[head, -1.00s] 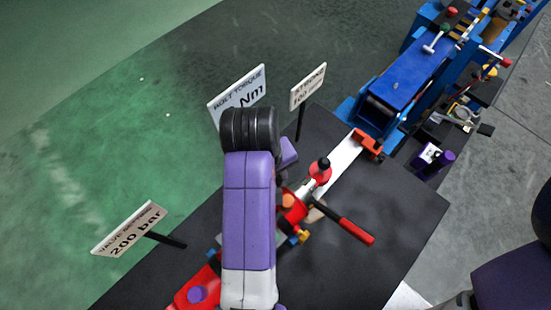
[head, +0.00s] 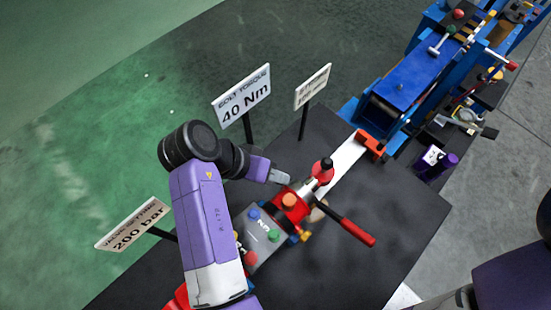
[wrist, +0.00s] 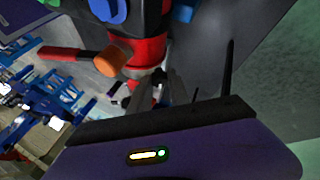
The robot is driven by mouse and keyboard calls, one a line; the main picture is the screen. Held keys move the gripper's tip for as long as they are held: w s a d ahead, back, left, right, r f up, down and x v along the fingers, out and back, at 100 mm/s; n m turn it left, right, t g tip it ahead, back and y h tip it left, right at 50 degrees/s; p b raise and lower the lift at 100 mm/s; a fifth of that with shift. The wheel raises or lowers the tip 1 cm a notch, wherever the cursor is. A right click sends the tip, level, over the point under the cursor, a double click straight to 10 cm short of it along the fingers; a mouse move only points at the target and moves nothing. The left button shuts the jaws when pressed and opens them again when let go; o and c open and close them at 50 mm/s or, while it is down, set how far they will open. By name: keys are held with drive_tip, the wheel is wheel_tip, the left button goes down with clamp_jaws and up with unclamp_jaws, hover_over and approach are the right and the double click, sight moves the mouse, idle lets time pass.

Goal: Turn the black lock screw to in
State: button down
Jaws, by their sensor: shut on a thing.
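A red stand body (head: 299,192) sits on the dark mat, with an orange knob (head: 289,200) on top and a red-handled lever (head: 345,226) pointing to lower right. My gripper (head: 288,180) reaches it from the upper left, its fingers at the far side of the body. In the wrist view the gripper (wrist: 166,88) is closed beside the red column (wrist: 143,49). The fingers seem shut on the black lock screw, which they hide, so its turn cannot be read. A red part with a black knob (head: 326,164) stands just right of the fingertips.
A grey plate (head: 262,250) with blue and green knobs lies by my arm. A white rail (head: 346,159) runs to a red end clamp (head: 371,143). Blue machinery (head: 404,82) stands behind. Sign boards (head: 242,96) on posts line the left mat edge.

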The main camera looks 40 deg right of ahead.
drive_tip(key=m+g, duration=0.2)
drive_tip(key=m, duration=0.1)
drive_tip(key=shift+w+f+m, duration=0.1)
drive_tip(key=shift+f+m, duration=0.05)
drive_tip(key=shift+m, duration=0.15)
drive_tip(key=shift+w+d+f+m+g+y+b, duration=0.1)
drive_tip(key=shift+m+g+y+b, duration=0.55)
drive_tip(key=shift+m, duration=1.4)
drive_tip(key=shift+w+f+m+g+y+b, duration=0.15)
drive_tip(key=shift+m+g+b, duration=0.95)
drive_tip(key=shift+m, duration=1)
drive_tip(key=shift+w+d+r+m+g+y+b, duration=0.1)
drive_tip(key=shift+m+g+y+b, duration=0.55)
drive_tip(key=shift+m, duration=1.4)
drive_tip(key=shift+g, duration=0.3)
drive_tip(key=c, duration=1.2)
unclamp_jaws()
drive_tip(key=b+v, duration=0.2)
drive_tip(key=v, duration=0.5)
drive_tip(key=shift+w+a+r, duration=0.2)
drive_tip(key=shift+w+r, duration=0.05)
drive_tip(key=shift+w, duration=0.05)
